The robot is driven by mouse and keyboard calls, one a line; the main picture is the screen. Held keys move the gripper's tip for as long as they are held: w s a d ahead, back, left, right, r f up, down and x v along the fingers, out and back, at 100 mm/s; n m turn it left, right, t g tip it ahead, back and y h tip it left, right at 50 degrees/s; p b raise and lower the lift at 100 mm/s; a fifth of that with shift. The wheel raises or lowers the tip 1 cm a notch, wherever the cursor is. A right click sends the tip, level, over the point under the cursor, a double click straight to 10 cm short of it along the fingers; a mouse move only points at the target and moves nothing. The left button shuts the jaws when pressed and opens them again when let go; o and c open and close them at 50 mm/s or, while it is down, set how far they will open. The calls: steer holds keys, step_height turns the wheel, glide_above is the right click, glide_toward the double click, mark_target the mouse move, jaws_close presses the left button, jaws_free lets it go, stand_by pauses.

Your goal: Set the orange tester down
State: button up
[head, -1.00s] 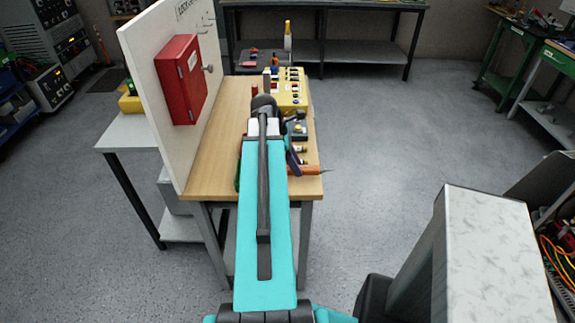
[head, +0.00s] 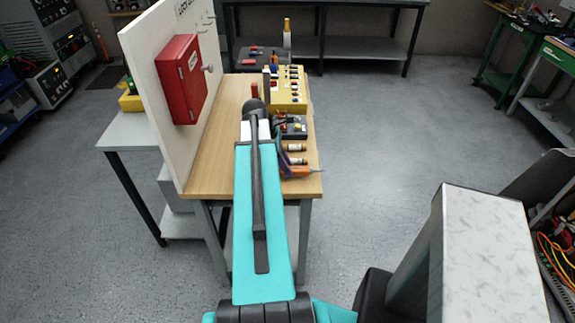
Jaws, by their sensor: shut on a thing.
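The orange tester (head: 297,171) is at the near right corner of the wooden bench top (head: 215,155), with its thin tip pointing right past the bench edge. Its left part is hidden behind my turquoise arm. My gripper (head: 281,160) is mostly hidden by the arm; only a dark part shows beside the tester. It is shut on the tester. From this angle I cannot tell whether the tester touches the bench top.
Two brown cylinders (head: 296,154) lie just beyond the tester. Behind them are a dark box with coloured knobs (head: 293,131) and a yellow block (head: 290,98). A white board with a red cabinet (head: 185,80) stands along the left. Bare bench top lies left of my arm.

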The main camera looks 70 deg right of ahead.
steer(key=shift+f, duration=0.8)
steer(key=o, duration=1.1)
steer(key=shift+c, duration=0.2)
steer(key=shift+r, duration=0.2)
steer(key=b+v, duration=0.2)
steer(key=v, duration=1)
steer(key=shift+b, duration=0.4)
steer(key=shift+f, duration=0.1)
